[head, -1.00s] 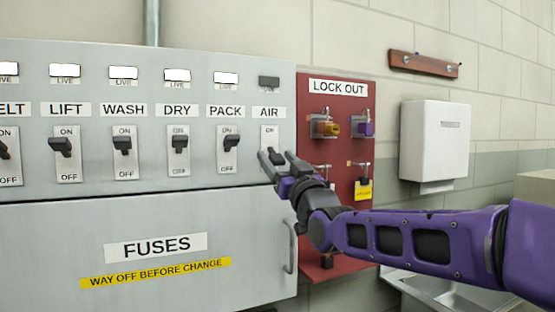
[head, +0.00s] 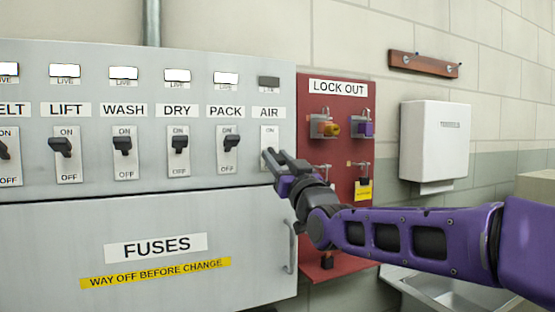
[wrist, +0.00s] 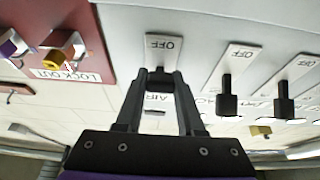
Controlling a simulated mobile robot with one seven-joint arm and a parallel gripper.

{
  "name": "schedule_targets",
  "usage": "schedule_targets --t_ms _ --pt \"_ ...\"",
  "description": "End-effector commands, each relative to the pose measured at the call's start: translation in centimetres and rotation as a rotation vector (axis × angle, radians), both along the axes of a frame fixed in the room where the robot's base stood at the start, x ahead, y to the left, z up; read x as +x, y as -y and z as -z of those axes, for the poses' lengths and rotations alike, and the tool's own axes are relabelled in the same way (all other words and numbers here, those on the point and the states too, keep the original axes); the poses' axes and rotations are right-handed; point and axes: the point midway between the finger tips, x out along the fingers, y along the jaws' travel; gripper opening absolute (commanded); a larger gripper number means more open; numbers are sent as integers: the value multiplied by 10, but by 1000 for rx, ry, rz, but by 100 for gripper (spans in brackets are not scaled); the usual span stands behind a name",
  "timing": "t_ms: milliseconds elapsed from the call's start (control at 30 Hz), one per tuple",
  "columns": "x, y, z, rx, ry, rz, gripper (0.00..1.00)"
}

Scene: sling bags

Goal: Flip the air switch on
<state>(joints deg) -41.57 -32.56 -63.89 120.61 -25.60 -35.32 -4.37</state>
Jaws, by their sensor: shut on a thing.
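The air switch (head: 269,133) is at the right end of the switch row, under the AIR label. Its plate reads ON at the top; the wrist view, which is upside down, shows the OFF end of its plate (wrist: 163,42). My gripper (head: 275,156) is at the lower half of this plate. In the wrist view my gripper (wrist: 160,76) is shut on the dark air switch lever, with one finger on each side. The lever is mostly hidden by the fingers in the head view. The air lamp (head: 269,81) is dark.
The pack switch (head: 229,141) and several others stand left of my gripper, their lamps lit white. The red lock out board (head: 338,108) with padlocks is close on the right. The fuse door handle (head: 290,246) sticks out below my gripper.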

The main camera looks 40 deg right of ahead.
Motion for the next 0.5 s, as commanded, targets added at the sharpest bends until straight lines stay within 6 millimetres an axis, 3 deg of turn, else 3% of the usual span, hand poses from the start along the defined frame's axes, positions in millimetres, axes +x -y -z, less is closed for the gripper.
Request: schedule_targets --t_ms 267,500 --pt "-2 0 -8 22 -86 2 0" --pt "-4 0 -21 65 -266 2 0"
